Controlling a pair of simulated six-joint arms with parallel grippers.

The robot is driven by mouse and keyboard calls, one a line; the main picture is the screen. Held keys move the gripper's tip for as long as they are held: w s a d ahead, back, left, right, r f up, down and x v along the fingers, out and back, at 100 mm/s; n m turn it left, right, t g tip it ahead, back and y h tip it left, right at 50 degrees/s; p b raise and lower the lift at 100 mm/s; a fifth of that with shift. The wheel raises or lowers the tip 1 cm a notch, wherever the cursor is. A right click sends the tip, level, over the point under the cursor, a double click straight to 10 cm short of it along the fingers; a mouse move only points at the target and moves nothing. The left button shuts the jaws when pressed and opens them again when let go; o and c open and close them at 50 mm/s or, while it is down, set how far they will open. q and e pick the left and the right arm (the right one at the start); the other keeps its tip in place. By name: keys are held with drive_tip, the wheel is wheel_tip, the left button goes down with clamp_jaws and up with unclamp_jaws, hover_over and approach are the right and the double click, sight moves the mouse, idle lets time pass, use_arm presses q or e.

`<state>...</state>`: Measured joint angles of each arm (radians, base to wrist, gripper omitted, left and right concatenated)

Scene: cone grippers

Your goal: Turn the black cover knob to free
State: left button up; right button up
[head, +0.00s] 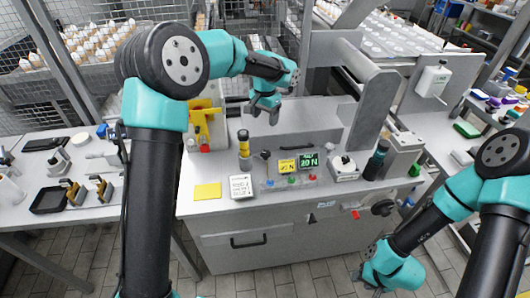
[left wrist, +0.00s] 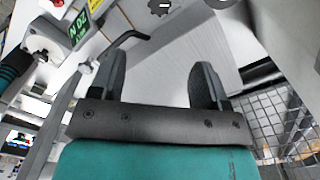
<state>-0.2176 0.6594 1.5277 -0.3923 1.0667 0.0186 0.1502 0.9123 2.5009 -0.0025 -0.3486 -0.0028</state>
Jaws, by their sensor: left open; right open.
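A black round knob (head: 383,207) is on the front face of the grey machine, at its right end. I cannot read its setting or confirm it is the cover knob. In the left wrist view a dark notched knob (left wrist: 158,7) is cut by the top edge; I cannot tell if it is the same one. My left gripper (head: 265,108) is above the back of the machine, well away from the front knob. Its two fingers (left wrist: 160,85) are apart with nothing between them. My right gripper (head: 372,282) is open, low in front of the machine, below the knob, touching nothing visible.
A grey upright frame (head: 371,105) stands behind. A bar handle (head: 248,241) juts from the front. Floor in front is clear.

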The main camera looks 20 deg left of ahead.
sight(265, 154)
use_arm(q)
wheel_tip(265, 154, down, 17)
drive_tip(key=shift+f, duration=0.2)
idle(0.5)
drive_tip(key=c, duration=0.9)
